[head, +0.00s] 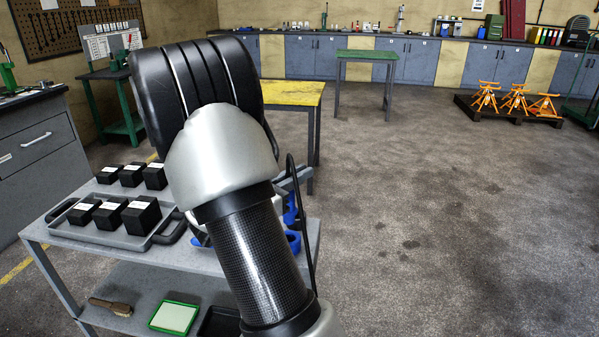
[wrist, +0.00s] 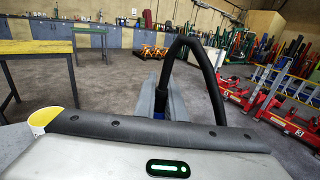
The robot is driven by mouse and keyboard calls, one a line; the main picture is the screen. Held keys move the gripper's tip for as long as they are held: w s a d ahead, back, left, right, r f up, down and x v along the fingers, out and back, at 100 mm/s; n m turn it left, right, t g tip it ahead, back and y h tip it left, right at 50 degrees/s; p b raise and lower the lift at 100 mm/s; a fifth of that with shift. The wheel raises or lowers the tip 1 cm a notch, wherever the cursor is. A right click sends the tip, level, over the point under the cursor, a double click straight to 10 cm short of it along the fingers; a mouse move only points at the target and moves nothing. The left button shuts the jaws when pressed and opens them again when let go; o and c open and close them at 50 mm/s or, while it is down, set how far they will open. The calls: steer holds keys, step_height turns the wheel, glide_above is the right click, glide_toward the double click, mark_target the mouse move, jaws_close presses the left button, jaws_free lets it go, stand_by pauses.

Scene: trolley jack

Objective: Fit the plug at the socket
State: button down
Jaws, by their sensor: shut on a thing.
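In the wrist view, the pale body of my gripper (wrist: 160,150), with a green light, fills the bottom edge. Its fingertips are hidden behind its dark upper edge. A black cable (wrist: 187,42) rises from just beyond it, loops over and comes down to the right. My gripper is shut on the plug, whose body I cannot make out. In the head view, my arm hides the gripper, and the cable (head: 303,215) hangs at the right of the arm, by the trolley's right end. I cannot make out the socket in either view.
A grey trolley (head: 62,232) stands below my arm. Its tray (head: 107,238) holds several black boxes (head: 141,215). Blue parts (head: 293,240) show beside my arm. A yellow table (head: 293,93) stands behind. Orange stands (head: 514,98) are far right. The floor at right is clear.

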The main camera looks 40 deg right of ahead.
steer(key=shift+f+b, duration=1.15)
steer(key=shift+f, duration=0.8)
steer(key=shift+f+b, duration=1)
steer(key=shift+f, duration=1.15)
stand_by(0.3)
steer(key=c, duration=1.7)
jaws_free()
steer(key=shift+c, duration=0.2)
steer(key=s+a+p, duration=0.2)
steer(key=a, duration=1.5)
steer(key=shift+a, duration=0.2)
steer(key=shift+s, duration=0.1)
